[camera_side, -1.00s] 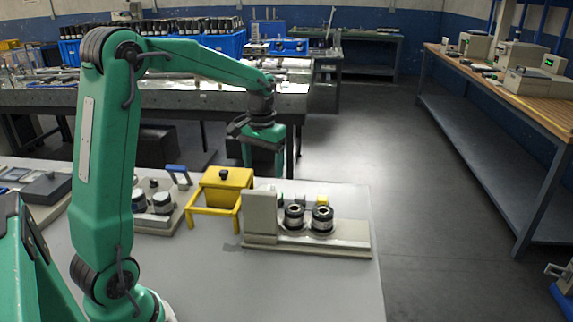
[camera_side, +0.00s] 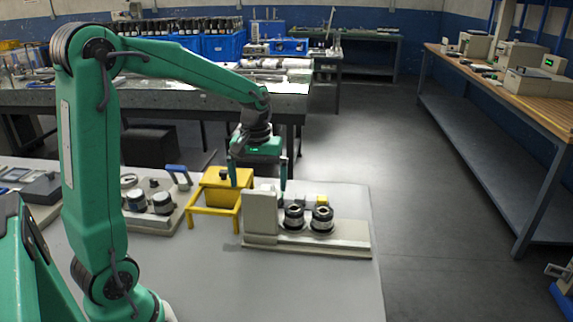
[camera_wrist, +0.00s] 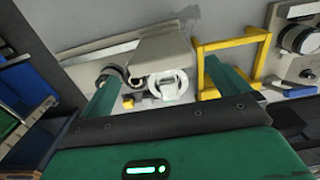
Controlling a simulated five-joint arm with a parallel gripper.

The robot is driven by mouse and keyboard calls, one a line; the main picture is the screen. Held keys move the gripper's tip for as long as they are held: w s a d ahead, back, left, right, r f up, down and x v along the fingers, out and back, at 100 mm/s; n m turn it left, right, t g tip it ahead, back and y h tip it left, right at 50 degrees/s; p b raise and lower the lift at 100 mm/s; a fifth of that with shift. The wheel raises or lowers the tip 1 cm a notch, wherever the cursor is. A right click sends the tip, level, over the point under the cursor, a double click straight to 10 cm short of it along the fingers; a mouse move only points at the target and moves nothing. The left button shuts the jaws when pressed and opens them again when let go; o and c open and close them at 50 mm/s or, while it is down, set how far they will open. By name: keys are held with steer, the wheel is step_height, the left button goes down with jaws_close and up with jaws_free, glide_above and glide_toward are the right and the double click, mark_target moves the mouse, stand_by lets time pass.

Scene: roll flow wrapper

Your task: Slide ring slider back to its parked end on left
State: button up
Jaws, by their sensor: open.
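The beige wrapper unit (camera_side: 330,246) stands near the table's right edge, with an upright block (camera_side: 261,219) at its left end. Two dark rollers with pale rings (camera_side: 294,217) (camera_side: 322,218) stand right of the block. In the wrist view, a white ring-shaped part (camera_wrist: 168,84) shows beside the upright block (camera_wrist: 160,50); I take it for the ring slider, but I cannot be sure. The block hides it in the side view. My gripper (camera_side: 258,184) is open and empty, fingers down, above and behind the block. In the wrist view its fingers (camera_wrist: 168,90) stand either side of the ring.
A yellow hopper on a yellow frame (camera_side: 222,192) stands close left of the unit. A second unit with dark-and-white rollers (camera_side: 155,203) is further left. A small yellow piece (camera_side: 322,200) sits behind the right roller. The table front (camera_side: 260,285) is clear.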

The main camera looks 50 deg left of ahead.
mark_target(259, 192)
steer(key=shift+f, duration=3.1)
steer(key=shift+c, duration=0.2)
steer(key=c, duration=1.3)
steer(key=shift+o, duration=0.2)
steer(key=w+d, duration=1.7)
steer(key=shift+w+d, duration=0.35)
steer(key=shift+d, duration=0.05)
steer(key=shift+r, duration=0.1)
steer(key=o, duration=1.3)
steer(key=shift+d, duration=0.1)
steer(key=shift+c, duration=0.2)
steer(key=shift+o, duration=0.2)
